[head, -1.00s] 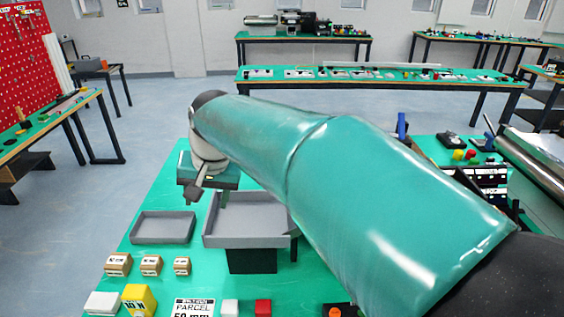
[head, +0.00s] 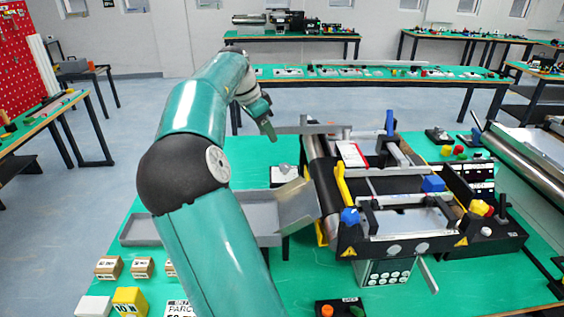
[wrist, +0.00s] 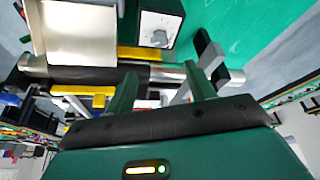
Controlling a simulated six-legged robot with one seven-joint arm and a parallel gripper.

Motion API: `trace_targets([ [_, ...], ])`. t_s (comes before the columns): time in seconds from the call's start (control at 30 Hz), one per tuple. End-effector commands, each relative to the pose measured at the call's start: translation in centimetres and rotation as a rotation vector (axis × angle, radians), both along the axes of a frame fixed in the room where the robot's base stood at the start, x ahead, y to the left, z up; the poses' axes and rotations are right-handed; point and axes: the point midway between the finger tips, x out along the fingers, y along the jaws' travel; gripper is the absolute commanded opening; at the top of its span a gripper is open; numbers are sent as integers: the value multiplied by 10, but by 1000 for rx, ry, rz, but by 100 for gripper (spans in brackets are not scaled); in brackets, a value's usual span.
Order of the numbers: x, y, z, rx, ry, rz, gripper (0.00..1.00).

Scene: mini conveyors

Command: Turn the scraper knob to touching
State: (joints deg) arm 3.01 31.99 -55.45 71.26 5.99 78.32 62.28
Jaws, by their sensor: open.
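My gripper (head: 266,126) is raised at the far left end of the mini conveyor (head: 340,160), apart from it. In the wrist view my gripper (wrist: 161,73) has two green fingers spread wide with nothing held. A silver and black roller (wrist: 175,76) shows beyond the fingertips. A small box with a white face and a round dial knob (wrist: 157,38) stands past the roller; the box also shows in the head view (head: 284,174). Blue knobs (head: 350,216) sit on the conveyor frame. No label reads as scraper, so I cannot tell which knob it is.
A tilted metal chute (head: 297,205) leans from the conveyor towards the grey trays (head: 140,230). A silver bar (head: 310,129) lies close right of my gripper.

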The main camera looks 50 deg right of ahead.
Motion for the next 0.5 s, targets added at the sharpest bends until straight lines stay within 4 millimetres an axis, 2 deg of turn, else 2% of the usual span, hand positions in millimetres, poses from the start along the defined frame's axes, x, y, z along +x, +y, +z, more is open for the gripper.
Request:
trace_targets([
  [0.17,-3,-6,-16,2,2,-2,54],
  [0.5,-15,-29,-77,2,3,-2,54],
])
